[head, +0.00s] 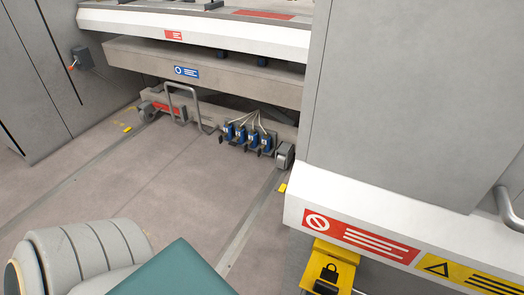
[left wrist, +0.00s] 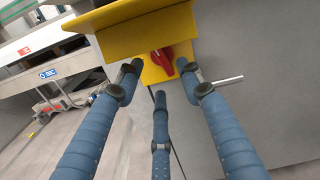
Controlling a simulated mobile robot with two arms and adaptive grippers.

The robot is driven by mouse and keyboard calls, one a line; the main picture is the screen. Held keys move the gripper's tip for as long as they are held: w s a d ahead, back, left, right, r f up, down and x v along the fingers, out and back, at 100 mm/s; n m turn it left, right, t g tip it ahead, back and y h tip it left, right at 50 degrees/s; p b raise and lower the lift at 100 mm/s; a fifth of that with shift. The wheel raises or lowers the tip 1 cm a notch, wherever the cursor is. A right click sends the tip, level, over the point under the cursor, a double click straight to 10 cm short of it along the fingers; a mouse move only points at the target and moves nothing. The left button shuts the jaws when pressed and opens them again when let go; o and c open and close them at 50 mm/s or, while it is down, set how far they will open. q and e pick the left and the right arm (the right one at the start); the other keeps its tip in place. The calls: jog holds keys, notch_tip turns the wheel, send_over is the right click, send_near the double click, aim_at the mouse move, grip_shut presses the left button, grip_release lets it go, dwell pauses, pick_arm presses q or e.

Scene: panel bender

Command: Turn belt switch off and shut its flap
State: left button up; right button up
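The yellow switch box shows in the left wrist view (left wrist: 183,52), with its yellow flap (left wrist: 148,28) lifted and sticking out above. A red rotary switch (left wrist: 164,60) sits on the box face under the flap. My left gripper (left wrist: 160,70) is open in front of it, its blue fingertips spread left, right and below the switch. I cannot tell whether any fingertip touches it. In the head view the yellow flap (head: 328,262) with a black padlock mark shows at the lower middle; the switch is hidden there. My right gripper is not in view.
The white ledge (head: 420,228) of the grey machine cabinet (head: 415,90) runs above the flap. A metal bar (left wrist: 228,80) sticks out right of the box. Blue connectors (head: 248,136) and a wheeled carriage stand farther back. Floor at left is clear between the rails.

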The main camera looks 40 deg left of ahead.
pick_arm(q)
jog(key=s+a+f+n+g+p, duration=0.2)
jog(key=s+a+f+n+g, duration=0.1)
jog(key=f, duration=0.6)
jog(key=s+a+f+n+g+p, duration=0.2)
jog(key=s+a+f+n+g, duration=0.1)
jog(key=f, duration=0.6)
jog(key=s+a+f+n+g+h+p, duration=0.1)
jog(key=f+n+g, duration=0.3)
jog(key=f, duration=0.5)
jog(key=shift+s+a+g+p, duration=0.4)
jog(key=shift+s+a+p, duration=0.2)
jog(key=shift+s+a, duration=0.3)
